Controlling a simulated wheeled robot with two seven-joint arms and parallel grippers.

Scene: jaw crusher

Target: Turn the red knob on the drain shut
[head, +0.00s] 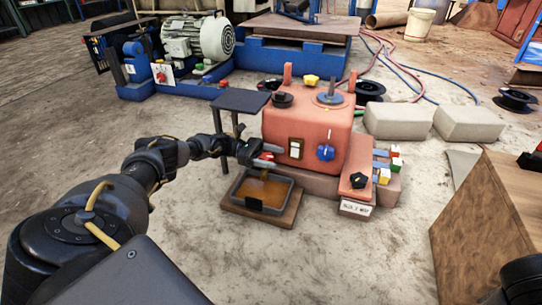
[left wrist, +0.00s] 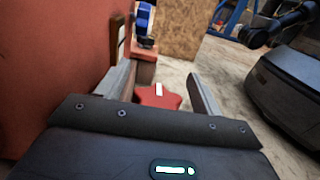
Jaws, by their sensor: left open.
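The red knob (left wrist: 158,97) is star-shaped with a white mark on it. In the left wrist view it lies between the two fingers of my left gripper (left wrist: 162,75), with a visible gap on the right finger's side; contact on the left side is unclear. In the head view my left gripper (head: 266,157) is at the lower left of the red machine housing (head: 325,118), above the drain pan, and a bit of red shows at its fingers. The drain behind the knob is mostly hidden. My right gripper does not show.
A black pan (head: 262,190) with brown liquid sits on a wooden board below the gripper. A small dark stand (head: 241,100) is close to my left wrist. A blue knob (head: 325,152) and a black knob (head: 358,181) are to the right. A wooden box (head: 490,225) stands at the right.

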